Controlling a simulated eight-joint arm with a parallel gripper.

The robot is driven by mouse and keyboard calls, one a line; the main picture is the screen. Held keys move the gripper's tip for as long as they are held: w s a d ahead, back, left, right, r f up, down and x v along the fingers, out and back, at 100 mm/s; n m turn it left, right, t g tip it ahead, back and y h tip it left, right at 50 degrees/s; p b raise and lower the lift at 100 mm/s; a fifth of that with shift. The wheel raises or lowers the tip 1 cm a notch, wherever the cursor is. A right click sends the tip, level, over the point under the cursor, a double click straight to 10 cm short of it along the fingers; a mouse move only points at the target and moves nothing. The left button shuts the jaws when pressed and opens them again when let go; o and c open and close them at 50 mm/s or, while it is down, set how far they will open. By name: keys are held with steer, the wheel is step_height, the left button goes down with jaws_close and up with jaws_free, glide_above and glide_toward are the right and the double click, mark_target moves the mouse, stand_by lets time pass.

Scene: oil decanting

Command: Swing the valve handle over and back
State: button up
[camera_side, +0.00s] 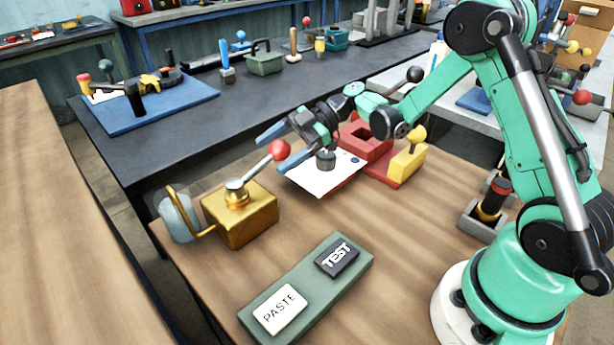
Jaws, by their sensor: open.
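The valve is a brass block (240,218) with a curved spout, near the far left corner of the wooden table. Its handle (258,170) is a silver lever that tilts up to the right and ends in a red ball knob (279,150). My gripper (268,150) has two blue fingers, spread apart. It is close to the red knob in the picture, with one finger above it and one below to its right. I cannot tell whether a finger touches the knob. Nothing shows held between the fingers.
A clear jar (178,218) stands by the spout. A green tray (318,285) with PASTE and TEST blocks lies in front. Behind are a white sheet (318,184), a red fixture (366,145) and a yellow block (407,163). The table between the valve and the tray is clear.

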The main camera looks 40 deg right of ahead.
jaws_close()
steer(key=shift+s+a+m+t+h, duration=0.2)
steer(key=shift+s+m+t+h, duration=0.4)
steer(key=shift+s+m+t, duration=0.5)
steer(key=shift+s+a+m+t+h, duration=0.15)
steer(key=shift+s+m+t+h, duration=0.55)
steer(key=shift+m+t, duration=0.55)
jaws_free()
steer(key=shift+v, duration=2.85)
